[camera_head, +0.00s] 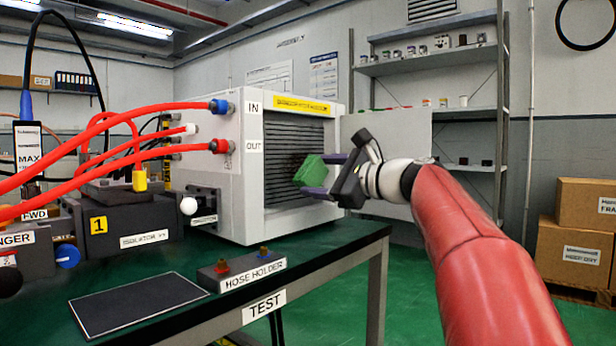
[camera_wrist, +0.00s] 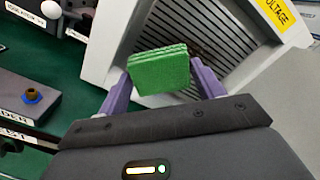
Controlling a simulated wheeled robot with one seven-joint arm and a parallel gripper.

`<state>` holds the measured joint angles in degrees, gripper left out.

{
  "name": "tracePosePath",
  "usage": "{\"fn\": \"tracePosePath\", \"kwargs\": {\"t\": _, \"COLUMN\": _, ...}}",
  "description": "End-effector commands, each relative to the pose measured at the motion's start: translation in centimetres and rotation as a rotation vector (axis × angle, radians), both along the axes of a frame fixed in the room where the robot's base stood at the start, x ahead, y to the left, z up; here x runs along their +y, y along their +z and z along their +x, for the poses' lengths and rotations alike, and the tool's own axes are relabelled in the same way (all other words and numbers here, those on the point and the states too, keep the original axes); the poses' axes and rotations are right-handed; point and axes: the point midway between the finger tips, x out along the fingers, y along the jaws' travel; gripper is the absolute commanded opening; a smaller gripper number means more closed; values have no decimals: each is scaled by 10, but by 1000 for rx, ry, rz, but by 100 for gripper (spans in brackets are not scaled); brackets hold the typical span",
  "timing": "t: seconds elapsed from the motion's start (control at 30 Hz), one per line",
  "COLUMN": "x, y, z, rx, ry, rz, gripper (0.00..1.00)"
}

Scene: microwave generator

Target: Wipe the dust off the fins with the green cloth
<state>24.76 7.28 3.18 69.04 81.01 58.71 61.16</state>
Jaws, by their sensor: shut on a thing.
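The folded green cloth (camera_head: 309,172) is held between the purple fingers of my gripper (camera_head: 322,175), in front of the fins (camera_head: 287,150) on the side of the white unit. In the wrist view the green cloth (camera_wrist: 159,70) sits between the fingertips of my gripper (camera_wrist: 160,85), with the dark fins (camera_wrist: 200,30) behind it. I cannot tell whether the cloth touches the fins. A dark dusty patch (camera_head: 292,163) shows on the fins just left of the cloth in the head view; the cloth hides part of that area.
The white unit (camera_head: 240,210) stands on a green test bench (camera_head: 335,240). Red hoses (camera_head: 110,175) run into its left face. A hose holder block (camera_head: 240,270) and a dark mat (camera_head: 135,303) lie at the front. Shelves (camera_head: 440,65) stand behind; boxes (camera_head: 575,250) are at the right.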

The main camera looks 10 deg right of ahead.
Motion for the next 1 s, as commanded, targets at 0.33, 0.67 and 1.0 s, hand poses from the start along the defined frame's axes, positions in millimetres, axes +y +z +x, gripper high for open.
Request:
{"fn": "tracePosePath", "kwargs": {"t": 0.33, "x": 19, "y": 1, "z": 25, "rx": -1, "ry": 3, "rz": 2, "gripper": 49}}
{"fn": "tracePosePath", "kwargs": {"t": 0.67, "x": 33, "y": 1, "z": 45, "rx": -1, "ry": 1, "rz": 0, "gripper": 49}}
{"fn": "tracePosePath", "kwargs": {"t": 1.0, "x": 35, "y": 0, "z": 48, "rx": -1, "ry": 1, "rz": 0, "gripper": 49}}
